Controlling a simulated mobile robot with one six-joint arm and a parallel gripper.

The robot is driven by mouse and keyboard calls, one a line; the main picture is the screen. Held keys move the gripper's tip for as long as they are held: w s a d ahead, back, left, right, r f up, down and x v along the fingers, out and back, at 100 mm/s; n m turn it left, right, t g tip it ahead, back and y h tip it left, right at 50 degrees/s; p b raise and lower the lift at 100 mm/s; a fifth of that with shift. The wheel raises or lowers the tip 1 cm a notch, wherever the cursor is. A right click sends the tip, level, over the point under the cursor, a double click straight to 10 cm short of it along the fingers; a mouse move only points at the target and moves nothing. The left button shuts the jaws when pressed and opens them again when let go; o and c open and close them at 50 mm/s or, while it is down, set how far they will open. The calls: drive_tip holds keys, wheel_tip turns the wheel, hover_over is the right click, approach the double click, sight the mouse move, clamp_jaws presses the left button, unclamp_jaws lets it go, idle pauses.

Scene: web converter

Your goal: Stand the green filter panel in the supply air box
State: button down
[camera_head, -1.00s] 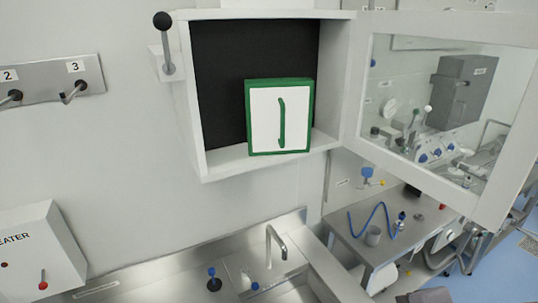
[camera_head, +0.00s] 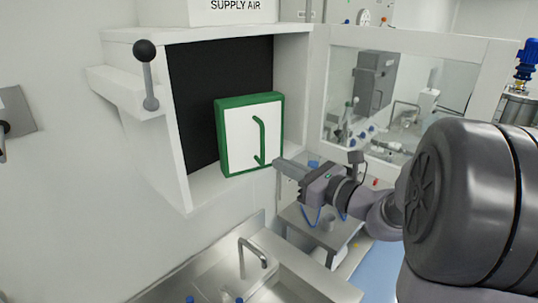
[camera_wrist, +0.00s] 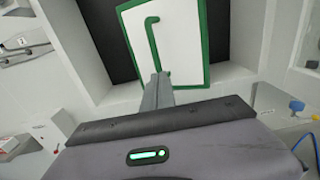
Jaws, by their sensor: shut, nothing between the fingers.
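The green-framed filter panel (camera_head: 248,133) has a white face and a green handle. It stands in the open supply air box (camera_head: 190,40), on its floor near the front right, tilted a little. My gripper (camera_head: 278,165) is shut and empty, its fingertips at the panel's lower right edge in the head view. In the wrist view the panel (camera_wrist: 185,45) is ahead, and the shut fingers (camera_wrist: 158,80) overlap its lower edge near the handle's foot. I cannot tell whether they touch it.
The box's glazed door (camera_head: 400,100) stands open to the right. A lever with a black knob (camera_head: 146,75) is on the box's left side. A steel sink with a tap (camera_head: 252,255) lies below, and a small bench (camera_head: 322,235) stands below right.

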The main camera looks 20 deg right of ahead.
sight(264, 157)
drive_tip(key=shift+p+x, duration=0.3)
drive_tip(key=shift+x, duration=1.3)
drive_tip(key=shift+s, duration=0.1)
